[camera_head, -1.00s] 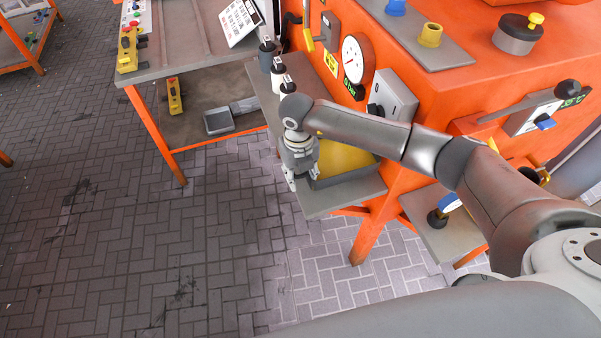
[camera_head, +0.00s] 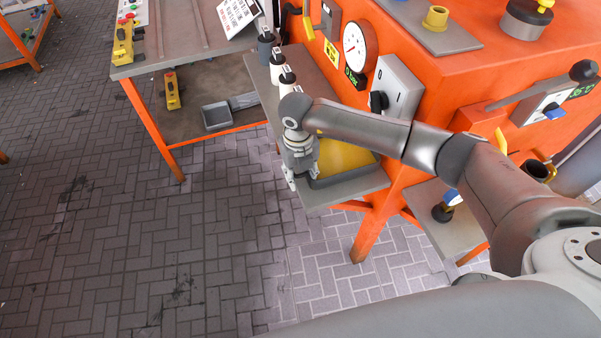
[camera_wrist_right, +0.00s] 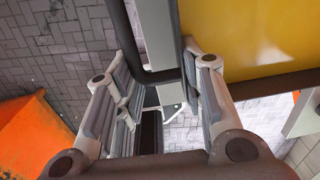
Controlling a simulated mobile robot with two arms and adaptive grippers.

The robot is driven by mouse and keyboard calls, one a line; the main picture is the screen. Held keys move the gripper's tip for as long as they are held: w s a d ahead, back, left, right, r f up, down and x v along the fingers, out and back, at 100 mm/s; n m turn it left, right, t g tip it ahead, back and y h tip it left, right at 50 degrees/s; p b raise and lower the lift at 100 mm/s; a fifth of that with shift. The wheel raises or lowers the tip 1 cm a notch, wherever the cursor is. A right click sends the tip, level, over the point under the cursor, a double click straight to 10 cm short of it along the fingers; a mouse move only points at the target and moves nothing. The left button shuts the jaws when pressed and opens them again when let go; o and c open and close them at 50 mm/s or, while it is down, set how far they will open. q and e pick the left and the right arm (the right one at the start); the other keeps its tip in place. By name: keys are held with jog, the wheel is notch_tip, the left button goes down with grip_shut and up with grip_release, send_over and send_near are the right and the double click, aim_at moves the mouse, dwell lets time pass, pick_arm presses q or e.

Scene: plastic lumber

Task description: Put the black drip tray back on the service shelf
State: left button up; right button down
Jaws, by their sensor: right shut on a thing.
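The black drip tray (camera_head: 345,177) has a dark rim and a yellow inside. In the head view it lies over the near end of the grey service shelf (camera_head: 362,189) on the orange machine's side. I cannot tell whether it rests fully on the shelf. My right gripper (camera_head: 292,183) is at the tray's left edge, pointing down, and is shut on it. In the right wrist view the dark rim (camera_wrist_right: 168,30) runs between the fingers of the gripper (camera_wrist_right: 157,62), with the yellow inside (camera_wrist_right: 250,35) to the right. My left gripper is not in view.
Several bottles (camera_head: 277,68) stand in a row on the shelf behind my gripper. The orange machine (camera_head: 440,90), with a gauge (camera_head: 359,46) and a switch box (camera_head: 396,85), borders the shelf's right side. A bench (camera_head: 175,45) stands at left. The paved floor (camera_head: 110,220) is clear.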

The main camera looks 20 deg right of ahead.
jog(key=shift+f+b, duration=0.3)
jog(key=c, duration=0.9)
grip_release()
jog(key=shift+o, duration=0.2)
jog(key=o, duration=0.4)
jog(key=shift+r+p, duration=2.3)
jog(key=shift+r, duration=1.25)
